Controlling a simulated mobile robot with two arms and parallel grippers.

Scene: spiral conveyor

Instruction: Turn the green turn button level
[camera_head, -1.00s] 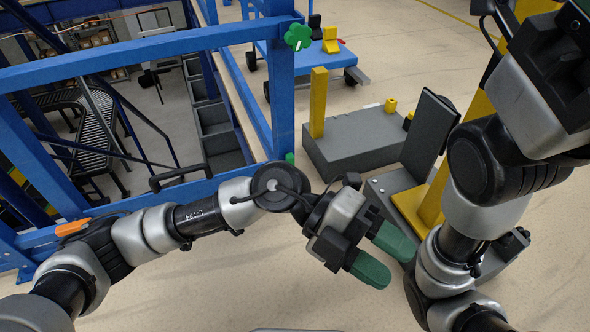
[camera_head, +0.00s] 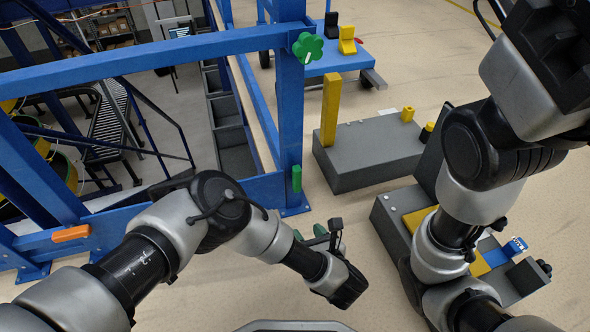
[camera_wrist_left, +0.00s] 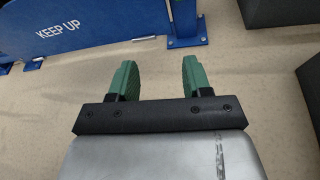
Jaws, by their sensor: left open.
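The green turn button (camera_head: 308,48) is a clover-shaped knob on the blue post, just under the top rail's corner. A short white mark on it looks upright and slightly tilted; it is too small to tell exactly. My left gripper (camera_head: 310,233) is low in front of the post, well below the button and apart from it. Its green fingers are partly hidden by my wrist in the head view. In the left wrist view my left gripper (camera_wrist_left: 158,75) has its fingers apart with only floor between them. My right gripper is outside the views.
A blue frame with a top rail (camera_head: 170,48) stands left and ahead. A green piece (camera_head: 296,178) and an orange piece (camera_head: 70,233) sit on it. Grey blocks (camera_head: 370,155) stand at the right. A blue panel reading KEEP UP (camera_wrist_left: 80,25) shows in the wrist view.

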